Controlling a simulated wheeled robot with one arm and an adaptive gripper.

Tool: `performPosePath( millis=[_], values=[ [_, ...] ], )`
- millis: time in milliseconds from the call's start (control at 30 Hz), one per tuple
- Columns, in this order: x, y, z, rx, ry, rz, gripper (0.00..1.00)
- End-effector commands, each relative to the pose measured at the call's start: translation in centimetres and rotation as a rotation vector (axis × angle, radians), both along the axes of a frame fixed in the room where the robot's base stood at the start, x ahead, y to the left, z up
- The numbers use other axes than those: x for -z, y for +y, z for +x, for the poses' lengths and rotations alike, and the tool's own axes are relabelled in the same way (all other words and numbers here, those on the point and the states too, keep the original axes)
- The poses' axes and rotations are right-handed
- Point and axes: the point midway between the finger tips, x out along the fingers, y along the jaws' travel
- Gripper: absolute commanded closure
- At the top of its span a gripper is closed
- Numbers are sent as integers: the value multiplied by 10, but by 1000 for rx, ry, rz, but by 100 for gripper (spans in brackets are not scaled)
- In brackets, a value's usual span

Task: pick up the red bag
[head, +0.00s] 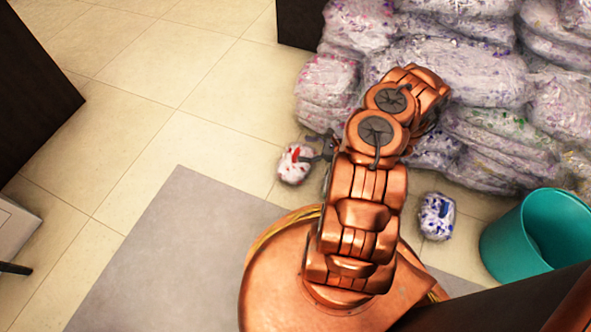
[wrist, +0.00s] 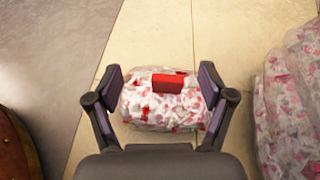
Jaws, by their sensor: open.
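The red bag (head: 295,164) is a small white bundle with red specks and a red patch. It lies on the tiled floor left of my arm in the head view. In the wrist view the red bag (wrist: 164,106) lies between the two fingers of my gripper (wrist: 162,92), with its red block on top. My gripper is open, with one finger on each side of the bag. In the head view the gripper is mostly hidden behind my arm. I cannot tell whether the fingers touch the bag.
A large pile of wrapped bags (head: 460,75) stands behind and right; its edge shows in the wrist view (wrist: 291,105). A small blue-specked bag (head: 437,216) and a teal bin (head: 538,238) are at right. A grey mat (head: 165,255) lies at left; the tiles beyond are clear.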

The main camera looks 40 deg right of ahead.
Motion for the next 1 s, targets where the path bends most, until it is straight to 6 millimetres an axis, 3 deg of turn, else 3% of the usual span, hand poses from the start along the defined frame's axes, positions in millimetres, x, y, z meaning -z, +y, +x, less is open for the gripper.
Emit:
performPosePath(
  millis=[33, 200, 333, 733, 1000],
  values=[
    [22, -5, -8, 30, 18, 9, 19],
    [47, -16, -21, 88, 48, 21, 19],
    [55, -17, -23, 102, 57, 24, 19],
    [64, -6, -1, 102, 56, 21, 19],
    [72, 7, 26, 100, 58, 24, 19]
  ],
)
